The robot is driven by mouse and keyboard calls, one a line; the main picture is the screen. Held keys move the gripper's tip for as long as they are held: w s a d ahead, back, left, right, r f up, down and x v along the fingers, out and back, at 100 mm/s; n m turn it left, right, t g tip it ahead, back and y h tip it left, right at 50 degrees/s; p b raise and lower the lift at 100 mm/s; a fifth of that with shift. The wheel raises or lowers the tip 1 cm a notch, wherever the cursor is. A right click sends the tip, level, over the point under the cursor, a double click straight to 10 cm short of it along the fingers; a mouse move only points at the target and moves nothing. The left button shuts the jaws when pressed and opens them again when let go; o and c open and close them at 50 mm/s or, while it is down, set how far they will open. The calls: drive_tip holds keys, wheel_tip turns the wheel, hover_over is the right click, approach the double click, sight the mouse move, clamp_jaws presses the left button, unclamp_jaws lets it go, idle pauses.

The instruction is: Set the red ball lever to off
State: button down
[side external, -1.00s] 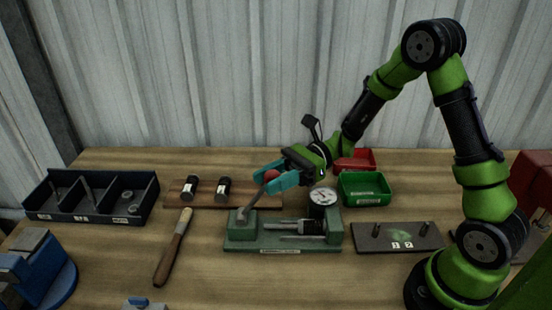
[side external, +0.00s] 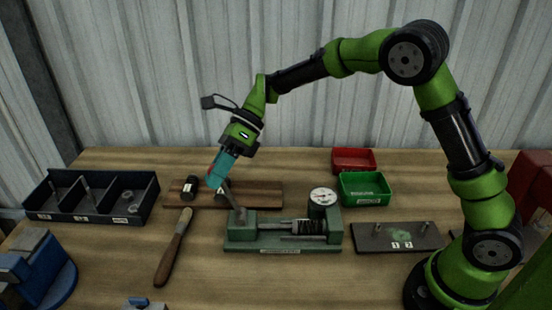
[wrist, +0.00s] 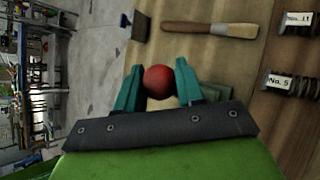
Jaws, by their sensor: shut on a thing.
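The lever (side external: 230,197) rises from the left block of a green fixture (side external: 282,247) and leans up and to the left in the side view. Its red ball (wrist: 158,82) sits between my teal fingers in the wrist view. My gripper (side external: 216,178) is shut on the ball, above and slightly left of the lever's pivot. In the side view the fingers hide nearly all of the ball. A round dial gauge (side external: 323,196) and a spring plunger (side external: 308,226) are on the fixture's right half. I cannot read an off mark.
A wooden board (side external: 262,194) with black cylinders lies behind the gripper. A wooden-handled tool (side external: 170,255) lies left of the fixture. A black divided tray (side external: 92,214), green bin (side external: 365,204), red bin (side external: 354,172) and pegged plate (side external: 398,239) stand around.

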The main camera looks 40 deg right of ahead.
drive_tip(key=shift+m+g+h, duration=0.3)
drive_tip(key=shift+g+h, duration=0.3)
drive_tip(key=shift+h, duration=0.1)
drive_tip(key=shift+w+a+f, duration=1.05)
drive_tip(key=shift+w+a, duration=0.15)
drive_tip(key=shift+w, duration=0.05)
drive_tip(key=c, duration=0.7)
unclamp_jaws()
drive_tip(key=shift+c, duration=0.2)
drive_tip(key=shift+r, duration=0.1)
drive_tip(key=v, duration=1.6)
drive_tip(key=shift+d+r, duration=0.25)
drive_tip(key=shift+r, duration=0.05)
